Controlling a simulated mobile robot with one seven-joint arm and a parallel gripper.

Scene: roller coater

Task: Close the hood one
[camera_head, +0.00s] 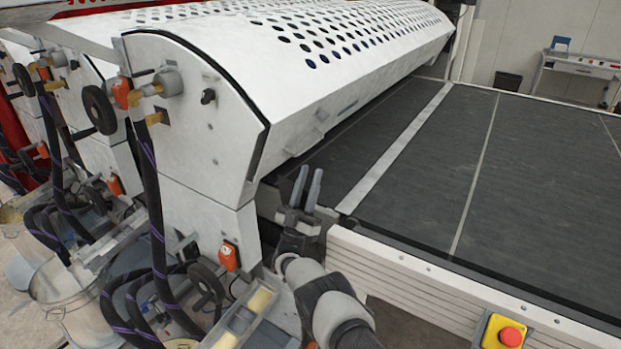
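A long white hood (300,75) with rows of round holes in its top covers the roller unit at the upper middle. Its near end lies along the curved edge of the white side plate (205,130). A small bracket-like handle (308,137) sticks out from its front face. The hood's lower front edge runs just above the dark conveyor bed. No label shows which hood is number one. My gripper (306,187) is below and in front of the hood's near end, apart from the handle. Its two fingers point up, with a narrow gap and nothing between them.
The dark conveyor bed (490,190) extends right, with a white side rail (430,285) along its near edge. A red emergency button (510,336) sits on a yellow box at lower right. Hoses, handwheels and a metal bucket (70,300) crowd the left.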

